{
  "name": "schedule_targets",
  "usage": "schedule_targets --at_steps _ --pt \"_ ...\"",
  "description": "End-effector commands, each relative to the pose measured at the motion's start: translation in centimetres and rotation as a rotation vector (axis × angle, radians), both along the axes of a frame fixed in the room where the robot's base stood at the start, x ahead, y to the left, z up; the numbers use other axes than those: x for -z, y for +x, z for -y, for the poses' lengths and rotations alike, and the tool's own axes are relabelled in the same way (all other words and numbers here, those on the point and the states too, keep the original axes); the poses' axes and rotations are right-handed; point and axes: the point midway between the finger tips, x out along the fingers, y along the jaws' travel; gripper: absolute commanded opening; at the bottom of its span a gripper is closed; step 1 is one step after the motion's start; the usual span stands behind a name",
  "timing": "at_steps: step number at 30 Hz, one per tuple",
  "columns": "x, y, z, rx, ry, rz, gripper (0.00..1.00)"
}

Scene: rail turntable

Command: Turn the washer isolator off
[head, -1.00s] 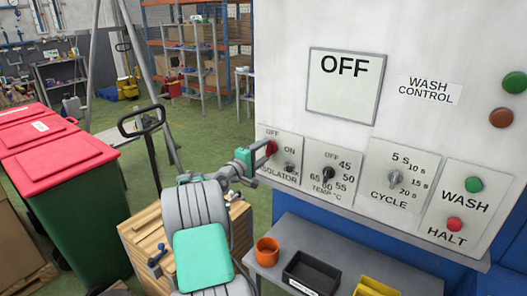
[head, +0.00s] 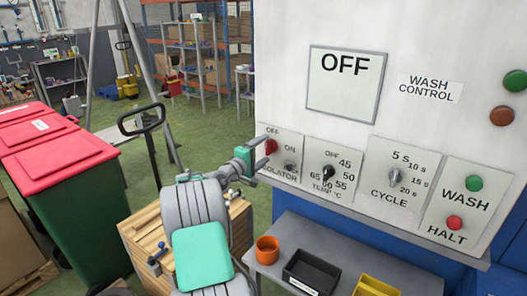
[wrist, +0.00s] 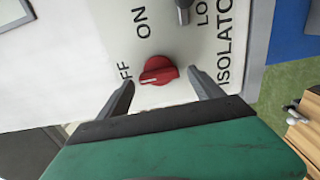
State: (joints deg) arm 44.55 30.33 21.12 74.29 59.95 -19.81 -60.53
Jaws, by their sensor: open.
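The washer isolator is a red rotary knob (head: 271,146) on a white plate at the left of the control panel, with OFF and ON labels. In the wrist view the red knob (wrist: 158,70) lies between and just beyond my fingertips, its pale mark toward the OFF label at left. My gripper (wrist: 160,80) is open, one finger on each side of the knob, with gaps visible. In the head view my gripper (head: 259,164) is at the plate's lower left, partly covering the ISOLATOR label.
A display (head: 343,85) above reads OFF. Temperature (head: 329,173) and cycle (head: 395,176) dials and WASH and HALT buttons are to the right. A grey shelf (head: 330,262) below holds bins. Red-lidded bins (head: 60,165) stand at left.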

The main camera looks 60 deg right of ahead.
Motion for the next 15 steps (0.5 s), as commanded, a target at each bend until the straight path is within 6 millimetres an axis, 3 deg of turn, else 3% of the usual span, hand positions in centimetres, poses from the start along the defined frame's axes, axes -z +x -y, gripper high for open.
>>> schedule_targets --at_steps 9,15 --pt "0.2 1.1 -5.9 -0.004 0.0 0.0 0.76" --pt "0.1 1.2 -7.4 -0.001 0.0 0.0 0.76"
